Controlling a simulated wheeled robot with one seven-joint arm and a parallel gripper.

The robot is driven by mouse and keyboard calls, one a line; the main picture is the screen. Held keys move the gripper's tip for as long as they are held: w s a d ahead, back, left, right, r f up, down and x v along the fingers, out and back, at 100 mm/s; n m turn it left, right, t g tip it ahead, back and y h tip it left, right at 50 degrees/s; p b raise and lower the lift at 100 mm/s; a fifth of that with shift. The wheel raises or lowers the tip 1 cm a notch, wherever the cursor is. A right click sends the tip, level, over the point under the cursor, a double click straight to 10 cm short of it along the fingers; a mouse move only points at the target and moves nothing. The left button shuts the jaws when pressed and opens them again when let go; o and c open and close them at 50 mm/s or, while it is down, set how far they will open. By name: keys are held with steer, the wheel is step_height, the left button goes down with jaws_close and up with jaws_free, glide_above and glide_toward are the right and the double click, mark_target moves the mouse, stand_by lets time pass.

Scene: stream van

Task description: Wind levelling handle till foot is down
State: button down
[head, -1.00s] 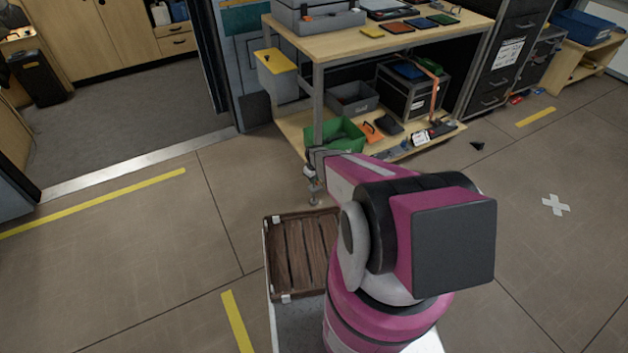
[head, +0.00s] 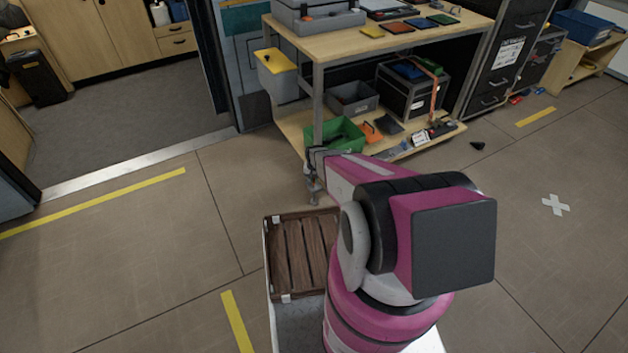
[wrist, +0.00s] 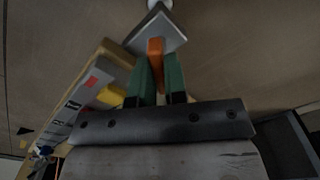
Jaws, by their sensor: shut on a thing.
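An orange handle (wrist: 156,52) shows in the wrist view, held between the two green fingers of my gripper (wrist: 159,68). A grey square plate (wrist: 158,32) lies just beyond the handle, with a pale round part above it at the picture's top edge. In the head view, a small metal foot (head: 314,196) shows low beside the end of my arm, at the near left corner of the workbench (head: 385,48). My arm hides most of the gripper and handle there. I cannot tell whether the foot touches the floor.
The workbench's lower shelf holds a green bin (head: 341,137), a grey bin (head: 353,98) and a black case (head: 408,95). A yellow-lidded box (head: 280,73) hangs at its left end.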

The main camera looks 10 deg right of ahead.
steer(key=shift+m, duration=1.3)
steer(key=shift+m, duration=0.3)
steer(key=c, duration=1.2)
jaws_free()
steer(key=shift+o, duration=0.2)
step_height(320, 180, up, 11)
steer(key=s+r+n, duration=0.3)
steer(key=s+r, duration=0.7)
steer(key=r, duration=0.3)
steer(key=s+r+n, duration=0.3)
steer(key=s+r, duration=0.8)
steer(key=r, duration=0.3)
steer(key=shift+s, duration=0.2)
